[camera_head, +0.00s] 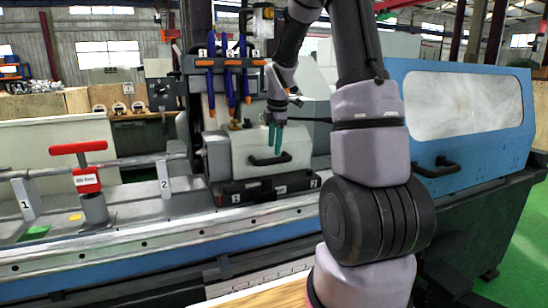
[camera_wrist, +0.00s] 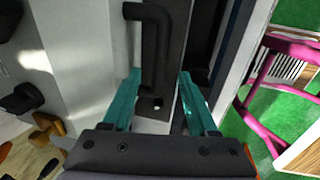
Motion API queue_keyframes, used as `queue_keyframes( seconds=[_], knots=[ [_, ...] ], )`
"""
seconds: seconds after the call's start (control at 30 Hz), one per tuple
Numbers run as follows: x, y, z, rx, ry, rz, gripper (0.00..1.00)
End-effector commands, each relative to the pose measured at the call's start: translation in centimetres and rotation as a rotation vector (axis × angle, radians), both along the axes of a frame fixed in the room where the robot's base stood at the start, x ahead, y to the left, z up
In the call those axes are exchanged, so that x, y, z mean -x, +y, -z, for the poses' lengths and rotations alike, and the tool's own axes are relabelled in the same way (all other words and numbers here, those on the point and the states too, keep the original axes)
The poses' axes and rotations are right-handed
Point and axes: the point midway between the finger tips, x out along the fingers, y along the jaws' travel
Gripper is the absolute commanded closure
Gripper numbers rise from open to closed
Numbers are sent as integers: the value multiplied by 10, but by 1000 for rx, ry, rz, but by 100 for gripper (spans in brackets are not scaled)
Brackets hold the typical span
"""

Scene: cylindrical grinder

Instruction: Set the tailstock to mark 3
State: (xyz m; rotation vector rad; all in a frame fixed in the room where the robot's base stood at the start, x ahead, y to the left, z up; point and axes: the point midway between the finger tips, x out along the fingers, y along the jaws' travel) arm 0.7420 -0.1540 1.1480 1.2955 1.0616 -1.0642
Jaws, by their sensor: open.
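The tailstock (camera_head: 240,152) appears to be the light grey block on the machine bed, with a black handle (camera_head: 270,159) on its front. My gripper (camera_head: 274,136) is in front of the block, its teal fingers pointing down just above the handle. In the wrist view the black handle (camera_wrist: 158,50) lies between and ahead of the open fingers (camera_wrist: 160,76). I see no clear contact. Number plates 1 (camera_head: 25,199) and 2 (camera_head: 164,180) stand on the bed to the left. I cannot make out a standing plate 3; my arm hides part of the bed to the right.
A red-handled clamp (camera_head: 87,178) stands between plates 1 and 2. Blue-handled tools (camera_head: 228,75) hang on a rack behind the block. A blue cover with a window (camera_head: 462,103) is at right. The wrist view shows a pink frame (camera_wrist: 270,85) at right.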

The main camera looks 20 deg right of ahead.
Motion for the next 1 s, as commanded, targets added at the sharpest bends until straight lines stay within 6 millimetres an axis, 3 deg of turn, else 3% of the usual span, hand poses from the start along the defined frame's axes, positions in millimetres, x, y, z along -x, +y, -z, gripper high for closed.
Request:
queue_keyframes(
  seconds=[0.1, 0.3, 0.67, 0.73, 0.83, 1.0],
  knots=[
    [-4, 0, 22, -1, 3, 1, 41],
    [-9, 0, 45, -1, 2, 2, 41],
    [-10, 0, 51, -2, 0, 3, 41],
    [-10, 0, 51, -2, 0, 3, 60],
    [-10, 0, 51, -2, 0, 3, 98],
    [-10, 0, 51, -2, 0, 3, 100]
  ],
)
